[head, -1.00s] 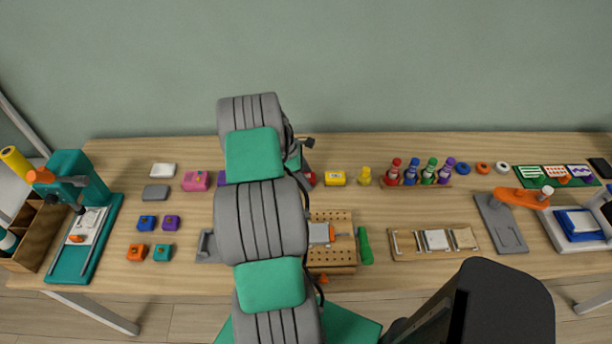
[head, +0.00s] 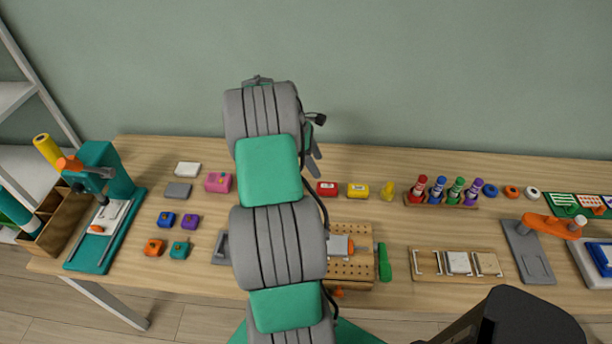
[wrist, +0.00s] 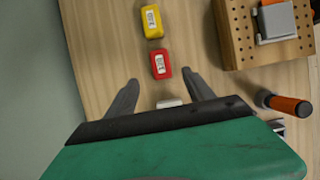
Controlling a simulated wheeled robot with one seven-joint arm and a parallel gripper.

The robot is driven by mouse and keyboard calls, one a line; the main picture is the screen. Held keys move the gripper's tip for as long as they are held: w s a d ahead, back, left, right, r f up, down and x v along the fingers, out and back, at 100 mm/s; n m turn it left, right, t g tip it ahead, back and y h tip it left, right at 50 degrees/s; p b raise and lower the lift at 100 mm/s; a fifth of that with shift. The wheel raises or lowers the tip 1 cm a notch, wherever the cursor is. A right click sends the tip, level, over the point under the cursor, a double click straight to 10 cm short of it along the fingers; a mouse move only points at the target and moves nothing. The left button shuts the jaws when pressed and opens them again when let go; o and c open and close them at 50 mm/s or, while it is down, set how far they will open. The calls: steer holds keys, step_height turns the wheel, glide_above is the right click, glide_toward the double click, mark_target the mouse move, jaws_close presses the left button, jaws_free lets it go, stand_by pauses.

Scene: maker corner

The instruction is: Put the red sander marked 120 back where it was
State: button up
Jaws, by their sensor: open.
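The red sander (head: 327,188) lies on the bench, left of a yellow sander (head: 358,190) in the head view. In the wrist view, the red sander (wrist: 160,63) has a white label whose number is too small to read surely. The yellow sander (wrist: 151,21) lies just beyond it. My gripper (wrist: 161,92) is open and empty, its fingers spread to either side, with the red sander just past the fingertips and not held. In the head view, part of my gripper (head: 314,158) shows just left of the red sander; my arm hides the rest.
A small white thing (wrist: 168,103) shows between my fingers, partly hidden. A pegboard block (head: 352,267) and green-handled tool (head: 384,262) lie nearer the front. A pink block (head: 218,182) lies left of my arm. Bottles (head: 447,190) stand to the right. The wall is close behind.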

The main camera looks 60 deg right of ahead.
steer(key=w+a+r+m+t, duration=0.15)
steer(key=w+a+r, duration=0.25)
steer(key=a, duration=0.4)
steer(key=w+a+r+t+h, duration=0.1)
steer(key=w+a+r+t, duration=0.1)
steer(key=w+a+r, duration=0.4)
steer(key=w+a+r+m+t, duration=0.1)
steer(key=w+a+r, duration=0.2)
steer(key=a, duration=0.6)
steer(key=s+a+m+t+y, duration=0.1)
steer(key=s+a, duration=0.2)
steer(key=a, duration=0.9)
steer(key=s+a+r+m+t+y, duration=0.1)
steer(key=s+a+t+y, duration=0.1)
steer(key=a, duration=1)
steer(key=shift+s+r+m, duration=0.2)
steer(key=shift+s+m, duration=0.15)
steer(key=shift+s, duration=0.55)
